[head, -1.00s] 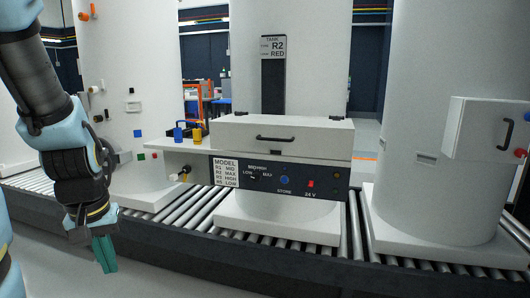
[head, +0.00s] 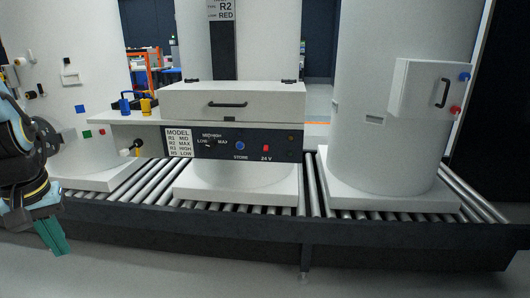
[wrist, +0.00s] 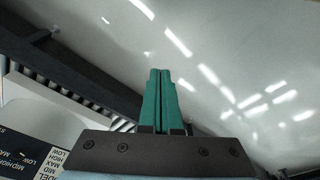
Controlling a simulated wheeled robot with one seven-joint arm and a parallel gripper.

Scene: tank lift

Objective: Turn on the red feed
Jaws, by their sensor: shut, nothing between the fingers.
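My gripper (head: 53,236) hangs at the lower left of the head view, its green fingers shut and empty, pointing down in front of the conveyor. The wrist view shows the two fingers together (wrist: 158,100) over bare floor. A red knob (head: 456,110) sticks out from the right side of the white box (head: 411,91) on the right tank, below a blue knob (head: 464,76). My gripper is far to the left of it. The middle tank's plate (head: 222,10) reads R2 and RED. No label reading "feed" is legible.
The roller conveyor (head: 310,199) with its dark rail (head: 300,222) runs across in front of the tanks. A control panel (head: 210,158) with a red 24 V switch (head: 266,148) and blue STORE button (head: 240,146) sits mid-view. The foreground floor is clear.

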